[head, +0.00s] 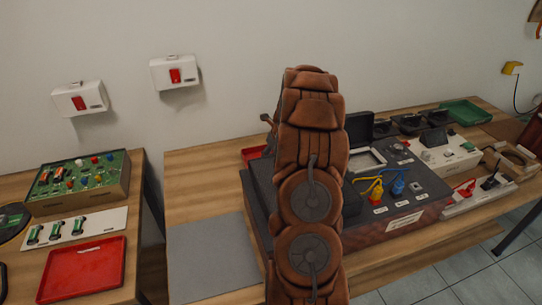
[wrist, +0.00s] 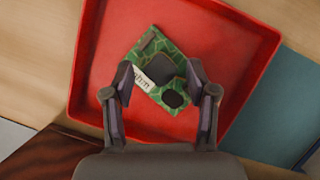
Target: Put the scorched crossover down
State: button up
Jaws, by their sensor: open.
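The scorched crossover (wrist: 150,50), a green circuit board with dark parts and a white label, lies tilted in a red tray (wrist: 95,60) in the wrist view. My gripper (wrist: 160,78) is open, with one finger on each side of the board. I cannot tell whether the fingers touch it. A piece of a red tray (head: 252,154) shows behind my arm.
A dark speaker-test box (head: 420,196) with yellow and blue leads stands right of my arm. Another red tray (head: 84,270) lies on the left table by a green board (head: 105,182). A grey mat (head: 212,262) is bare. A green tray (head: 466,113) stands far right.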

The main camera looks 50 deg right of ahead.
jog(key=b+v, duration=0.1)
jog(key=v, duration=1)
jog(key=shift+s+r, duration=0.1)
jog(key=shift+r, duration=0.05)
